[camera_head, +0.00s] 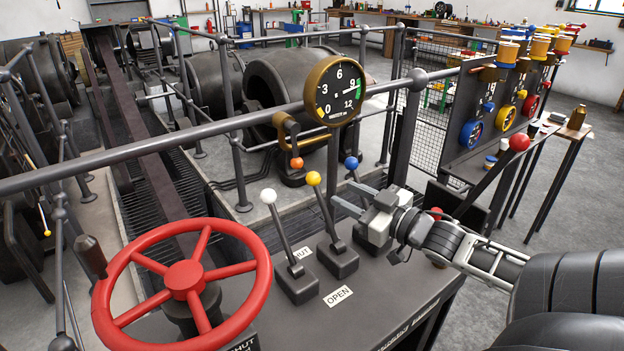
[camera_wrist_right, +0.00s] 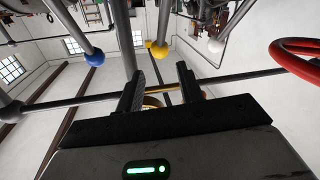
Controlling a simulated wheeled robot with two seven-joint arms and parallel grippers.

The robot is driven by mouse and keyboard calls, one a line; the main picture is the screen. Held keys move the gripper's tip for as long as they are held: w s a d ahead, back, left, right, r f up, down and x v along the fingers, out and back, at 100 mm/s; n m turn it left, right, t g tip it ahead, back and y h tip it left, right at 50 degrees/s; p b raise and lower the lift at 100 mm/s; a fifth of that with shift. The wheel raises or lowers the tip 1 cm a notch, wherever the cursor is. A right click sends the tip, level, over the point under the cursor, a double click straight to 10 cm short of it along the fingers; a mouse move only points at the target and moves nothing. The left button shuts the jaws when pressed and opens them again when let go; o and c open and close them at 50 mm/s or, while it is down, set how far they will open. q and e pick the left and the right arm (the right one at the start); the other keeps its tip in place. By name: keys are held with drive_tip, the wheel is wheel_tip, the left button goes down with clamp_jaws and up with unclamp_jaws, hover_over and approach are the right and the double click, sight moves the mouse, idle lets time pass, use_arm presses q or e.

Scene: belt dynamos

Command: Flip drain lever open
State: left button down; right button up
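On the console in the head view stand a white-knobbed lever (camera_head: 281,232), a yellow-knobbed lever (camera_head: 323,208) and a blue-knobbed lever (camera_head: 351,163). I cannot tell which is the drain lever. An OPEN label (camera_head: 338,296) lies in front of the white and yellow levers; a SHUT label (camera_head: 302,254) is partly hidden behind them. My right gripper (camera_head: 343,191) is open and empty, right of the yellow lever and close to the blue one, whose lower part it hides. In the wrist view the yellow knob (camera_wrist_right: 157,48) shows beyond the gap between the fingers (camera_wrist_right: 160,87), the blue knob (camera_wrist_right: 94,57) left. My left gripper is not in view.
A red handwheel (camera_head: 183,281) fills the console's left side. A gauge (camera_head: 334,91) sits on the railing (camera_head: 220,124) behind the levers.

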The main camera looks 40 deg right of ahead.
sight(319, 182)
drive_tip(key=w, duration=0.6)
drive_tip(key=w+a+b, duration=0.1)
drive_tip(key=w, duration=0.3)
drive_tip(key=shift+w, duration=0.1)
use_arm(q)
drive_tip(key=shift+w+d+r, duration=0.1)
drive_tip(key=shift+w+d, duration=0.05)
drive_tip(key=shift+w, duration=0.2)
use_arm(e)
clamp_jaws()
